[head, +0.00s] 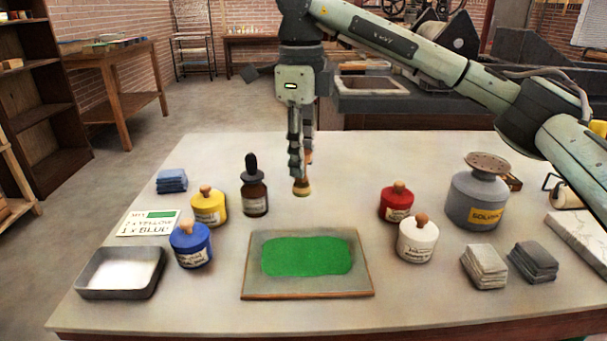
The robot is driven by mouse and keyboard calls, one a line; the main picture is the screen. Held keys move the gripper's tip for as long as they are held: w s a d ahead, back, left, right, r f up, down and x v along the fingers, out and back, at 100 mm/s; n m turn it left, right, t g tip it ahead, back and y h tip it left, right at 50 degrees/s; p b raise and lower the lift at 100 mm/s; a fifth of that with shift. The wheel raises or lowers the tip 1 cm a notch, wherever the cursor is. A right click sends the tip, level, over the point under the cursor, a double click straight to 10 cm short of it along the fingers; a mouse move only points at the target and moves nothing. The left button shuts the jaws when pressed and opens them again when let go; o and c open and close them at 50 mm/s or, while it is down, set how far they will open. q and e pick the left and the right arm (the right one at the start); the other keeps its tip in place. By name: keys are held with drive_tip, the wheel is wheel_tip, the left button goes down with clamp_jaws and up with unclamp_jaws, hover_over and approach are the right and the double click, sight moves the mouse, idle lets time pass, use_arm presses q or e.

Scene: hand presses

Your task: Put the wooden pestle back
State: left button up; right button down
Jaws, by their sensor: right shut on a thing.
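My right gripper (300,164) comes in from the upper right and points down over the back middle of the table. It is shut on the wooden pestle (302,187), whose pale rounded end shows below the fingertips. The rest of the pestle is mostly hidden by the fingers. The pestle is roughly upright and seems to be above the tabletop, behind a framed slab (250,264) with a green patch of ink (307,256). My left gripper is not in view.
A dark dropper bottle (254,197) stands left of the pestle. Yellow (209,208) and blue (191,246) jars stand further left, near a metal tray (82,283). Red (397,203) and white (417,241) jars and a grey solvent can (478,197) stand right. The table's back middle is clear.

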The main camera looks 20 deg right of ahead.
sight(303, 180)
wheel_tip(303, 180, down, 4)
drive_tip(key=shift+d+r, duration=0.15)
drive_tip(key=shift+r, duration=0.05)
drive_tip(key=shift+f, duration=0.3)
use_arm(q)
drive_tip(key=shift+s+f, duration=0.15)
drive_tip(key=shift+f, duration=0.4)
use_arm(e)
drive_tip(key=shift+f, duration=0.15)
drive_tip(key=c, duration=1.1)
unclamp_jaws()
drive_tip(key=shift+c, duration=0.2)
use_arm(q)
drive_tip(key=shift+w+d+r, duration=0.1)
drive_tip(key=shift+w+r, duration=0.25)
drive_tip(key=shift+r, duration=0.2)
